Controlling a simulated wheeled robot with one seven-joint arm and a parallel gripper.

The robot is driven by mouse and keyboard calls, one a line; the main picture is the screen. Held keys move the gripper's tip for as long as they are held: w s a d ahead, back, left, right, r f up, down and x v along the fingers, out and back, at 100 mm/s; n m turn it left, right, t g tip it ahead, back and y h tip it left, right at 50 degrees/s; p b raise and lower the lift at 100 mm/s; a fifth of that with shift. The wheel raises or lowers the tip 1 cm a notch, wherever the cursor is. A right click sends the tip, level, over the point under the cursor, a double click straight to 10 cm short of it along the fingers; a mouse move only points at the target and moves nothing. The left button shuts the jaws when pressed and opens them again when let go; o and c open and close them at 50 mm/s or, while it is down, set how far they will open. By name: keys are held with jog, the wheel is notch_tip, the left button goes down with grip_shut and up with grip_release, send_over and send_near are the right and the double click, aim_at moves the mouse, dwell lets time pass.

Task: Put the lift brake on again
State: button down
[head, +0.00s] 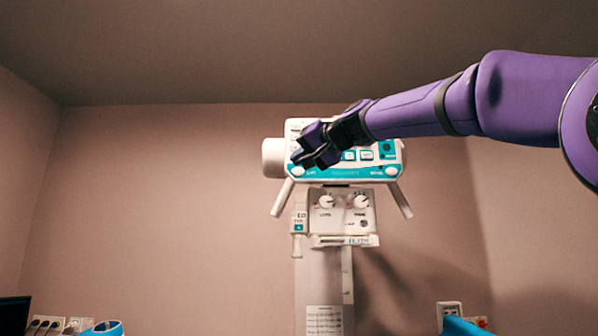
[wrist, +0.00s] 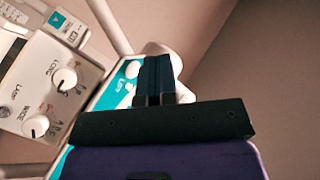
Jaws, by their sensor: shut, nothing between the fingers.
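The white x-ray head (head: 334,126) hangs on a column, with a teal strip (head: 345,173) along its lower front. A white round button (head: 297,171) labelled LIFT sits at the strip's left end, and a similar one (head: 383,171) sits at its right end. My gripper (head: 300,158) is shut and empty, in front of the strip's left part, just above the LIFT button. In the wrist view the shut fingers (wrist: 156,72) lie over the teal strip beside a white round button (wrist: 133,68). I cannot tell whether they touch it. My gripper hides part of the panel.
Below the head is a box with two knobs (head: 326,201), also in the wrist view (wrist: 65,78). Slanted white handles (head: 282,198) stick out on both sides. Wall sockets (head: 450,308) are low at the right. The wall left of the head is clear.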

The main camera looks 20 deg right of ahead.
aim_at(299, 170)
jog(key=shift+w, duration=0.1)
jog(key=shift+w+d, duration=0.45)
jog(key=shift+w, duration=0.9)
jog(key=shift+w+d, duration=0.45)
jog(key=shift+w, duration=0.95)
jog(key=shift+w+d, duration=0.45)
jog(key=shift+w, duration=0.9)
jog(key=shift+w, duration=0.15)
jog(key=shift+w+d, duration=0.15)
jog(key=shift+w, duration=0.1)
jog(key=shift+w+d, duration=0.1)
jog(key=shift+w, duration=0.25)
jog(key=shift+s, duration=0.1)
jog(key=shift+s+a, duration=0.25)
jog(key=shift+s, duration=0.4)
jog(key=shift+s+a, duration=0.25)
jog(key=shift+s, duration=0.55)
jog(key=shift+s+a, duration=0.3)
jog(key=shift+s, duration=0.5)
jog(key=shift+s+a, duration=0.25)
jog(key=shift+s, duration=0.55)
